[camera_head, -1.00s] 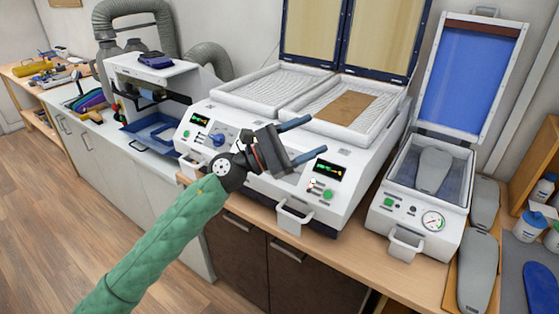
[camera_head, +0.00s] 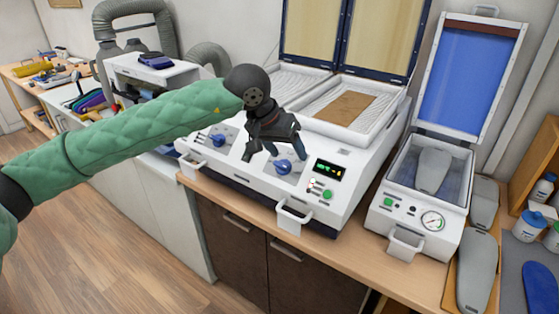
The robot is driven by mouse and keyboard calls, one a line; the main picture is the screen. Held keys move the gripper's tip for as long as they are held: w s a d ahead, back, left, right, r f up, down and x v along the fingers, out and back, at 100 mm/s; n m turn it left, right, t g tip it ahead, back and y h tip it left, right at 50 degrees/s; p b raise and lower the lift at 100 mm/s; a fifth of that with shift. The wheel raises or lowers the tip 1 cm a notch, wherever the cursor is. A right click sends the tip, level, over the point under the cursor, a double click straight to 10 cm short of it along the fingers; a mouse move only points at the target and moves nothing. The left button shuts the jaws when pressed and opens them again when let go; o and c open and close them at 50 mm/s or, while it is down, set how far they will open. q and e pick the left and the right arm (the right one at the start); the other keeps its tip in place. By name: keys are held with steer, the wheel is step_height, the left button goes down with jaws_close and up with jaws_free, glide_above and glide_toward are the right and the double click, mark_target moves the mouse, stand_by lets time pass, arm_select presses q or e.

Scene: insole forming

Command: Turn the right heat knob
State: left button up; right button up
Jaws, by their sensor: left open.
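The right heat knob (camera_head: 290,167) is a blue dial on the white front panel of the double-bed heating machine (camera_head: 330,150), left of the right display. My left gripper (camera_head: 270,150) is dark, open and empty. It points down at the panel, just above and left of the right knob. I cannot tell whether a finger touches the knob. My right gripper is not in view.
A front handle (camera_head: 294,217) juts out below the panel. A brown sheet (camera_head: 345,107) lies on the right bed under the raised lids. A smaller press with a blue lid (camera_head: 468,80) and grey insole forms (camera_head: 477,268) stand to the right.

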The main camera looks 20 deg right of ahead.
mark_target(281, 164)
arm_select(q)
steer(key=shift+m+t+y, duration=0.5)
steer(key=shift+t+y, duration=0.2)
steer(key=shift+y, duration=0.2)
steer(key=w+f+p, duration=0.2)
steer(key=f, duration=0.1)
steer(key=w+f+p, duration=0.1)
steer(key=shift+w+a+f, duration=0.15)
steer(key=shift+w+a, duration=0.15)
steer(key=shift+w, duration=0.1)
steer(key=shift+p+x, duration=0.45)
steer(key=shift+x, duration=0.5)
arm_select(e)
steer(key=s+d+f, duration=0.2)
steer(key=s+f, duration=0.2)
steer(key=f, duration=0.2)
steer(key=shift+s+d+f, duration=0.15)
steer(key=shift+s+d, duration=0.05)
arm_select(q)
steer(key=shift+c, duration=0.2)
steer(key=c, duration=0.9)
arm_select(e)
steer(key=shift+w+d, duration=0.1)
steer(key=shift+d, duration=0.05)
